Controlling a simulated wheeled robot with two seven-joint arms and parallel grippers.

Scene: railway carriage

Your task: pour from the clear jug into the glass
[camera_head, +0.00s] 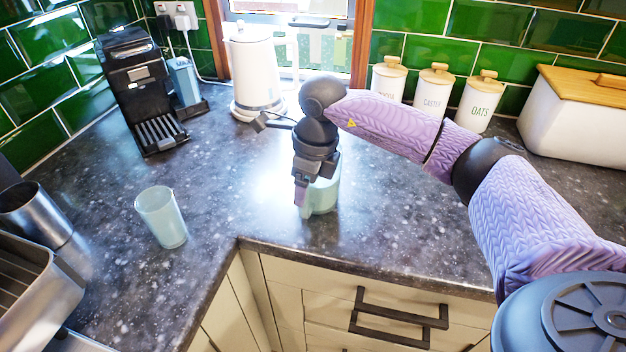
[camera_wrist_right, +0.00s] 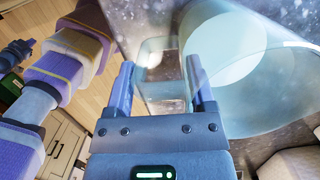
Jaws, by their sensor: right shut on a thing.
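The clear jug (camera_head: 325,194) stands upright on the dark counter near its front edge, partly hidden behind my right gripper (camera_head: 301,195). In the right wrist view, the jug (camera_wrist_right: 290,75) fills the right side, with a pale blue round surface showing through it. My right gripper (camera_wrist_right: 165,92) is shut on the jug's handle, which passes between its fingers. The glass (camera_head: 162,218), a pale blue-green tumbler, stands upright on the counter to the left, apart from the jug. Its contents are hard to make out. My left gripper is not in view.
A black coffee machine (camera_head: 140,92) and a white kettle (camera_head: 254,75) stand at the back. White canisters (camera_head: 433,88) and a bread bin (camera_head: 575,125) are at the back right. A metal cup (camera_head: 35,213) is at far left. Counter between jug and glass is clear.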

